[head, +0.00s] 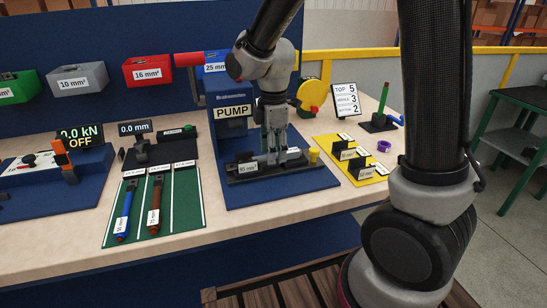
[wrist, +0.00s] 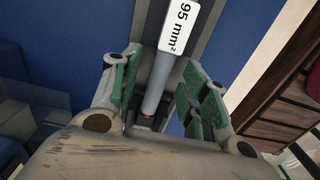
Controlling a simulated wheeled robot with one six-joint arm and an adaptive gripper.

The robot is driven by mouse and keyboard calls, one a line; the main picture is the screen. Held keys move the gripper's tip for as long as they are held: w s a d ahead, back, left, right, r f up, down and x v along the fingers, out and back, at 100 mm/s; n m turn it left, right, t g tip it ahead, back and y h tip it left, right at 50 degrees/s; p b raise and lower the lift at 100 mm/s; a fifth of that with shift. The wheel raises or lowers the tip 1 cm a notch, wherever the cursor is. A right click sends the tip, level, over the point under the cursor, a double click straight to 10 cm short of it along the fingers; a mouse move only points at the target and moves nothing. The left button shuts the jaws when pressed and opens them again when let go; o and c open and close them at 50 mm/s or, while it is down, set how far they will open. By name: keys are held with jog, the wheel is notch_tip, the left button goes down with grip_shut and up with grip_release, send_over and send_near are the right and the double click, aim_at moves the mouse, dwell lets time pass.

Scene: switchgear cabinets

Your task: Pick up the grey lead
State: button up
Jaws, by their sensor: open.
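The grey lead (wrist: 157,92) shows in the wrist view as a grey rod with a white "95 mm²" label and a small orange spot near its lower end. My gripper (wrist: 160,72) is open, with one green-padded finger on each side of the lead. I cannot tell whether either finger touches it. In the head view my gripper (head: 272,160) points down over a black holder (head: 246,178) on the blue pump base. The lead is mostly hidden there behind the fingers.
The blue PUMP station (head: 232,110) stands just behind my gripper. At left, a green mat (head: 180,210) holds a blue lead (head: 124,212) and a brown lead (head: 154,206). At right, a yellow plate (head: 350,160) bears black brackets. A purple ring (head: 384,146) lies beyond it.

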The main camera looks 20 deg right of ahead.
jog(key=shift+f, duration=0.35)
grip_shut()
